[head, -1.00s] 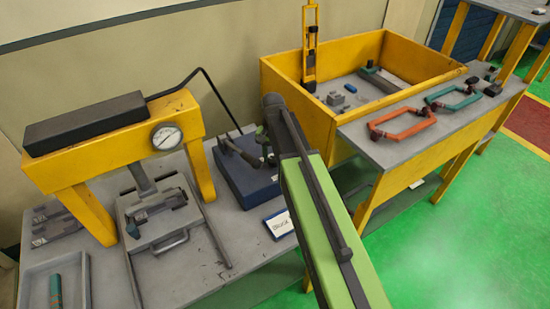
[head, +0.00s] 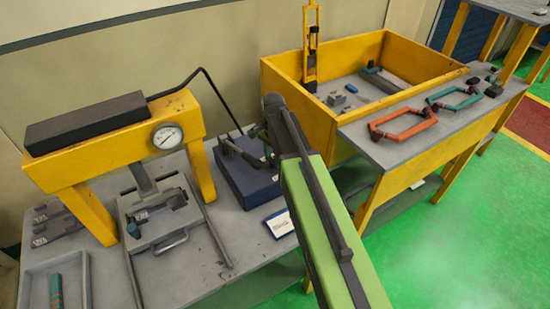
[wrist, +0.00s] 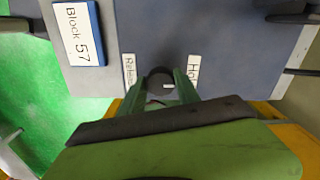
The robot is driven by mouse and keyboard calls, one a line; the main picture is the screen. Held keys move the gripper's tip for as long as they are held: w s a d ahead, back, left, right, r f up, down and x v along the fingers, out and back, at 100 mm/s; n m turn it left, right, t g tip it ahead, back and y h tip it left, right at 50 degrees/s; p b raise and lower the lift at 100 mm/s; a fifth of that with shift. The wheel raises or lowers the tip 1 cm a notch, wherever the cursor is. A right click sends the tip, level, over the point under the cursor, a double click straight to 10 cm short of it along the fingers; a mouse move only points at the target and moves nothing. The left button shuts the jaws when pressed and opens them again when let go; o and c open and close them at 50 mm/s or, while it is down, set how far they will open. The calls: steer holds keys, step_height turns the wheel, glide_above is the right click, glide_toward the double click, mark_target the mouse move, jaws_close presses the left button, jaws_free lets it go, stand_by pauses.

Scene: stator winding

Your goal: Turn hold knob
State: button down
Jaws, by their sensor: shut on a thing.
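The dark round hold knob (wrist: 158,78) sits on the blue-grey box face in the wrist view, between a "Release" label (wrist: 129,76) on the left and a "Hold" label (wrist: 192,74) on the right. A short white mark on the knob lies to the right, on the Hold side. My gripper's green fingers (wrist: 159,88) are shut on the knob, one on each side. In the head view the blue box (head: 246,180) stands on the grey bench; my arm hides the knob and most of my gripper.
A "Block 57" card (wrist: 79,33) lies beside the box. A yellow press (head: 112,150) with a gauge stands left on the bench. A yellow bin (head: 285,95) is behind my arm. Orange (head: 403,124) and teal (head: 454,97) coils lie on the right table. Green floor is open at right.

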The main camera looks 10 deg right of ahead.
mark_target(273, 160)
steer(key=shift+w, duration=0.15)
steer(key=c, duration=0.9)
jaws_free()
steer(key=shift+r+p, duration=0.35)
steer(key=shift+p, duration=0.05)
step_height(273, 160, up, 17)
steer(key=p, duration=1.6)
steer(key=shift+f+p, duration=0.15)
steer(key=shift+p, duration=0.2)
